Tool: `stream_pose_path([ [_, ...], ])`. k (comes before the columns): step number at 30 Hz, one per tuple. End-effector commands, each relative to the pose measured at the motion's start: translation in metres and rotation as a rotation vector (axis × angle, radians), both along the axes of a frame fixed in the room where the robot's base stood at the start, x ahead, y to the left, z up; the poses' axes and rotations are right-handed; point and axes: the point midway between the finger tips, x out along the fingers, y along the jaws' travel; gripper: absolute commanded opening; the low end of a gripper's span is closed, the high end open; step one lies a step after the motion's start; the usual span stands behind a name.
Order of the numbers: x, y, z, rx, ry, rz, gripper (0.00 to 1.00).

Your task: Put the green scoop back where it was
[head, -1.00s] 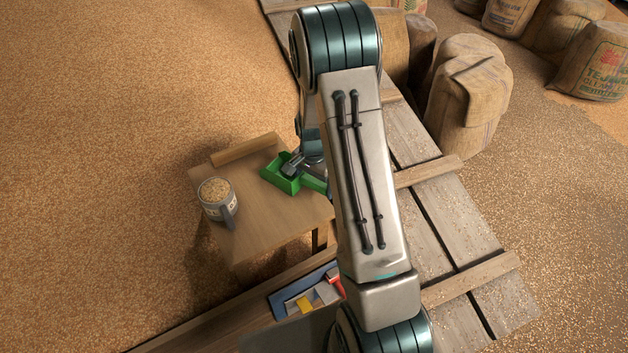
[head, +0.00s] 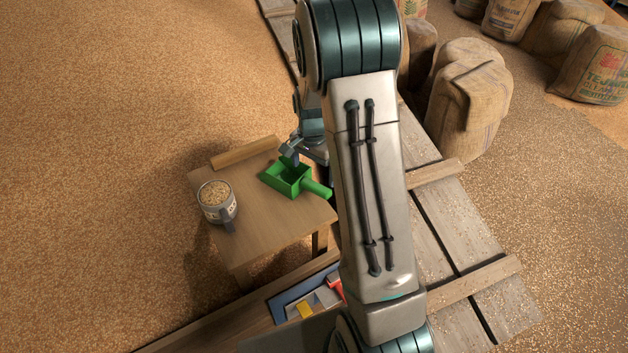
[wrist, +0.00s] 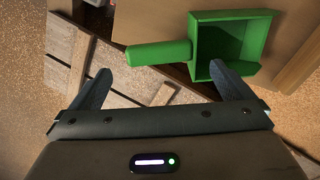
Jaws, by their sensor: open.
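The green scoop (head: 289,178) lies on the small wooden table (head: 262,228), its handle pointing right and overhanging toward the table's right edge. The scoop also shows in the wrist view (wrist: 232,45), with its handle to the left and its tray to the right. My gripper (wrist: 160,82) is open and empty. Its fingers are spread wide below the scoop in that picture, the right fingertip overlapping the tray's near edge; whether it touches cannot be told. In the head view my gripper (head: 289,151) is just behind the scoop, partly hidden by my arm.
A grey mug of grain (head: 216,198) stands on the table's left side. A wooden strip (head: 245,152) runs along its back edge. A bin with coloured items (head: 308,303) sits below. Grain lies all around.

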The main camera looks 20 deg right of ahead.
Motion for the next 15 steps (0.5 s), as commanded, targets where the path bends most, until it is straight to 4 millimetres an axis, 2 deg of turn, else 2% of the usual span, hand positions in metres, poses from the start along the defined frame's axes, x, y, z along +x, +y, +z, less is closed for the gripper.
stream_pose_path([
  [1, 0.001, 0.000, 0.011, -0.001, -0.006, 0.000, 1.00],
  [6, 0.001, 0.000, 0.037, -0.001, -0.004, 0.000, 1.00],
  [11, 0.000, 0.001, 0.050, 0.001, -0.003, 0.004, 1.00],
  [15, -0.010, 0.005, 0.065, 0.006, -0.017, 0.048, 1.00],
])
